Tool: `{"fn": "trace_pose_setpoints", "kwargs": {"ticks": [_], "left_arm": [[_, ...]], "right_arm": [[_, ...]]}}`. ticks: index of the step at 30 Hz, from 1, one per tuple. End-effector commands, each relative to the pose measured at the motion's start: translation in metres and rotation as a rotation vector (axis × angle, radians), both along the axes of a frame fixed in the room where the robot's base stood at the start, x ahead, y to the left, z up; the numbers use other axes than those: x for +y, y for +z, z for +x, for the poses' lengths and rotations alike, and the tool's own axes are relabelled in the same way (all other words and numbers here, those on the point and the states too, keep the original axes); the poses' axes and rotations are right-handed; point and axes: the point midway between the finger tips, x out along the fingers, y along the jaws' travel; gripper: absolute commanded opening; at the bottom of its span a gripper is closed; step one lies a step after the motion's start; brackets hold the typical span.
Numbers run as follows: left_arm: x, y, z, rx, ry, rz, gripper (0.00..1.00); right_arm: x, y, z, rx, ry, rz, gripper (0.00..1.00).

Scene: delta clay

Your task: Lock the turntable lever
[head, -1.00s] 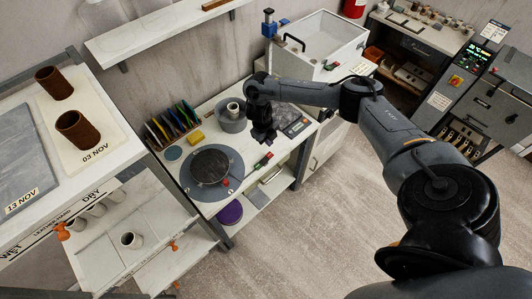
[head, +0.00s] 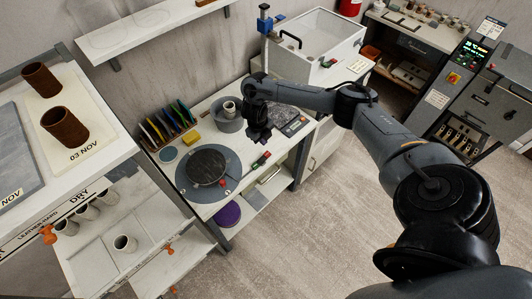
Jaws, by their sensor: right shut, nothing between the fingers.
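The turntable (head: 208,172) is a dark round disc on a wider grey base, on the white workbench. A small red knob (head: 222,183) shows at the disc's front right edge; it may be the lever's end, and whether it is locked I cannot tell. My right gripper (head: 258,138) hangs pointing down over the bench, above and to the right of the turntable and apart from it. It is shut and empty. My left gripper is not in view.
A grey bucket with a cup (head: 229,118) stands just left of my right gripper. A yellow sponge (head: 191,137) and a coloured tool rack (head: 168,128) are at the back left.

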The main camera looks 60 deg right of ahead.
Motion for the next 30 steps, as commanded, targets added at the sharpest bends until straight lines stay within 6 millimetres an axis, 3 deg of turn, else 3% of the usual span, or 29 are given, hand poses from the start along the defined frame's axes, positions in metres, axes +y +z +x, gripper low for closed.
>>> {"fn": "trace_pose_setpoints", "kwargs": {"ticks": [1,9,19,30], "left_arm": [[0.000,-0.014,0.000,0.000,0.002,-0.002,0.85],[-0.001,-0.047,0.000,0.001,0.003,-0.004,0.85],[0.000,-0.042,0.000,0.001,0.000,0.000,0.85],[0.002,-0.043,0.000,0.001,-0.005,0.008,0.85]], "right_arm": [[-0.001,-0.019,-0.002,0.004,-0.003,0.003,0.00],[-0.009,-0.065,-0.004,0.003,-0.003,0.003,0.00],[-0.015,-0.091,-0.005,0.002,-0.001,0.000,0.00],[-0.016,-0.096,-0.005,0.001,0.000,0.000,0.00]]}}
